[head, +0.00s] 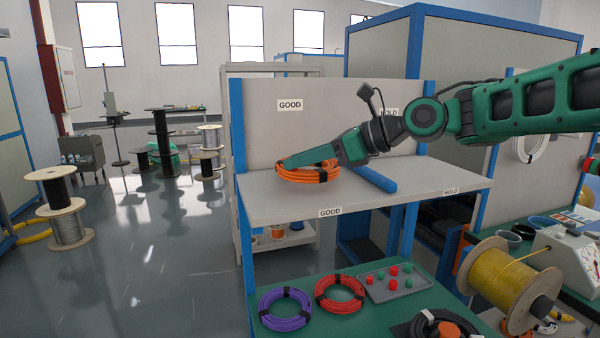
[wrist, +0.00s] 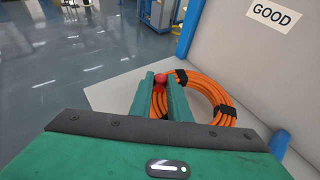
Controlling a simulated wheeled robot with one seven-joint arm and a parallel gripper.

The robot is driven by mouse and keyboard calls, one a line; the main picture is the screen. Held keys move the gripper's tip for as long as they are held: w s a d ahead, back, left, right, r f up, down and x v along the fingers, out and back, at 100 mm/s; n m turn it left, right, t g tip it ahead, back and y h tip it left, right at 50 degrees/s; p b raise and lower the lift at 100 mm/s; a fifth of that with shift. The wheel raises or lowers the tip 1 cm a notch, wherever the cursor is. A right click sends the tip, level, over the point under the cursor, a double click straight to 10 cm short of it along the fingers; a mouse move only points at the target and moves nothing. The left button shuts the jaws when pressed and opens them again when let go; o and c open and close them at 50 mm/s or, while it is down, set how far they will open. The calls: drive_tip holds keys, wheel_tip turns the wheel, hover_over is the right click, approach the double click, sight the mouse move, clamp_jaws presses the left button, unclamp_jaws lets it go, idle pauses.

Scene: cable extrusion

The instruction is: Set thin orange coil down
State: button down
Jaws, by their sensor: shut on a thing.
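The thin orange coil (head: 308,174), with black ties, is at the left end of the grey shelf (head: 375,190), on the side labelled GOOD. It looks level and at the shelf surface; I cannot tell if it fully rests there. My gripper (head: 290,162) reaches in from the right and is shut on the coil's near-left part. In the wrist view the orange coil (wrist: 222,93) extends to the right of my gripper (wrist: 165,82), whose fingers hide part of it. A small red thing (wrist: 181,77) shows at the fingertips.
A blue divider (head: 374,178) splits the shelf; the HOLD side to its right is bare. Below, a green table (head: 385,312) holds a purple coil (head: 285,310), a red coil (head: 340,293), a grey tray (head: 393,284) and a yellow spool (head: 510,280). A back panel (head: 330,125) stands behind the shelf.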

drive_tip(key=shift+f, duration=1.15)
drive_tip(key=shift+f, duration=0.1)
drive_tip(key=c, duration=1.7)
unclamp_jaws()
drive_tip(key=shift+o, duration=0.2)
drive_tip(key=v, duration=1.2)
